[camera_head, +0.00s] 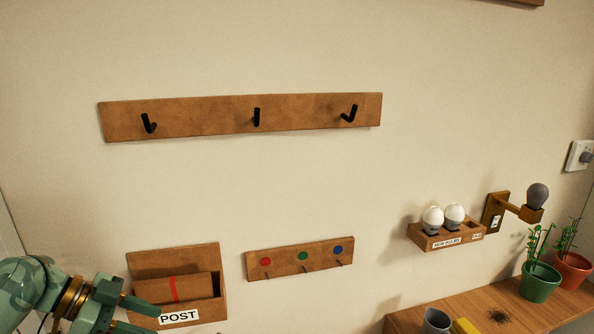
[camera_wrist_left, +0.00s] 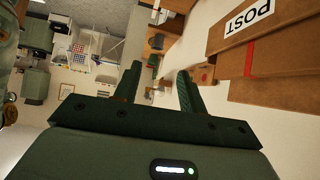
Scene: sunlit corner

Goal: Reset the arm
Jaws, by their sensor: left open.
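My left gripper (camera_head: 152,318) is at the lower left of the head view, its arm coming in from the left. Its fingers point right, in front of the wooden POST box (camera_head: 218,312). In the left wrist view the gripper (camera_wrist_left: 159,70) shows two dark green fingers apart with nothing between them. The POST box (camera_wrist_left: 228,40) also shows there, to the right of the fingers. It holds a brown parcel with a red band (camera_head: 195,289). I cannot tell whether the gripper touches the box. My right gripper is not in view.
A wooden rail with black hooks (camera_head: 200,118) and a smaller rail with coloured dots (camera_head: 283,261) are on the wall. At right are a bulb tray (camera_head: 465,239), a wall lamp (camera_head: 493,212), and a wooden shelf (camera_head: 480,306) with green (camera_head: 540,284) and red (camera_head: 573,272) pots. The wall between is clear.

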